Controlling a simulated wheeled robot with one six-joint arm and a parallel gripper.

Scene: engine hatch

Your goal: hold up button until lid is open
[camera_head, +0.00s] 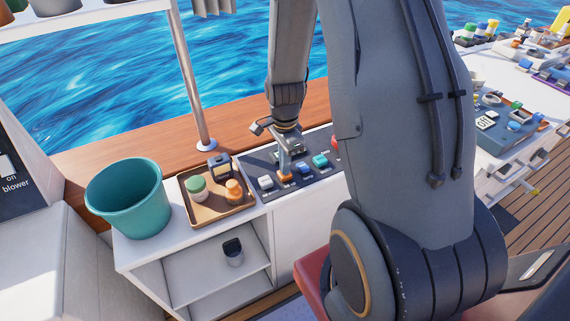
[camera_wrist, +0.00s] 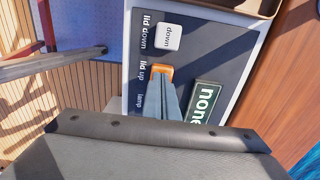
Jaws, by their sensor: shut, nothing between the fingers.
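The control panel (camera_head: 258,160) is dark and lies on the white counter. In the wrist view the panel (camera_wrist: 205,62) has an orange button (camera_wrist: 158,71) beside the words "lid up". A white button (camera_wrist: 169,37) marked "down" sits by "lid down". A small display (camera_wrist: 205,102) reads "none". My gripper (camera_wrist: 171,88) is shut and empty, its tips at the orange button and partly covering it; I cannot tell how far it is pressed. In the head view my gripper (camera_head: 285,171) points down at the orange button (camera_head: 286,179). I cannot make out the lid.
Blue (camera_head: 304,169) and teal (camera_head: 320,160) buttons stand to the right on the panel. A wooden tray (camera_head: 222,216) with jars and a teal bucket (camera_head: 127,200) stand to the left. A metal post (camera_head: 190,80) rises behind. Open shelves (camera_head: 205,275) lie below.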

